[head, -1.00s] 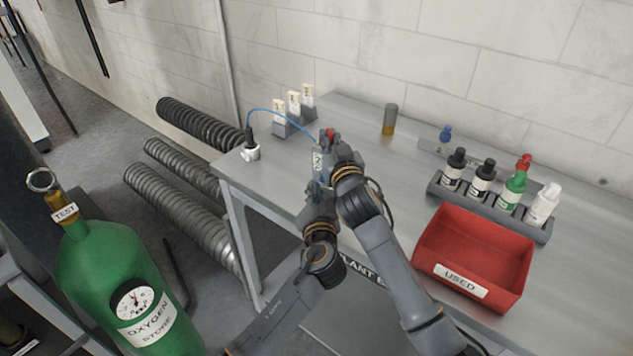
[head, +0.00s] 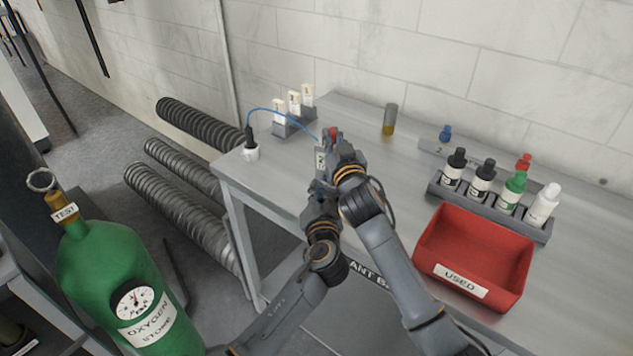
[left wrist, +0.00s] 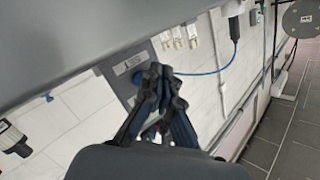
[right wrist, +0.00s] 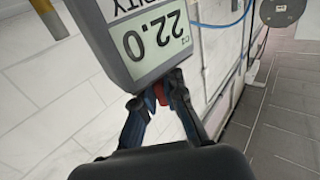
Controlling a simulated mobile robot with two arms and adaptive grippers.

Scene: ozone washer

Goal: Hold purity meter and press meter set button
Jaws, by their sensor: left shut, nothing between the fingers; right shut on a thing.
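The purity meter (head: 320,160) is a small grey box with a pale display, held above the bench's near left part. In the right wrist view its display (right wrist: 155,42) is upside down and reads 22.0. My right gripper (right wrist: 158,92) is shut on the meter's edge, with a red part between the fingertips. My left gripper (left wrist: 160,78) is shut and empty, its tips close in front of the meter (left wrist: 125,72); I cannot tell whether they touch it. In the head view it is just below the meter. The set button cannot be made out.
A blue cable runs from the meter to a black probe (head: 249,138) in a white cup (head: 250,153). A rack of white pieces (head: 294,124) stands behind. A red USED bin (head: 470,250) and a bottle rack (head: 434,190) stand right. A green oxygen cylinder (head: 100,260) stands left.

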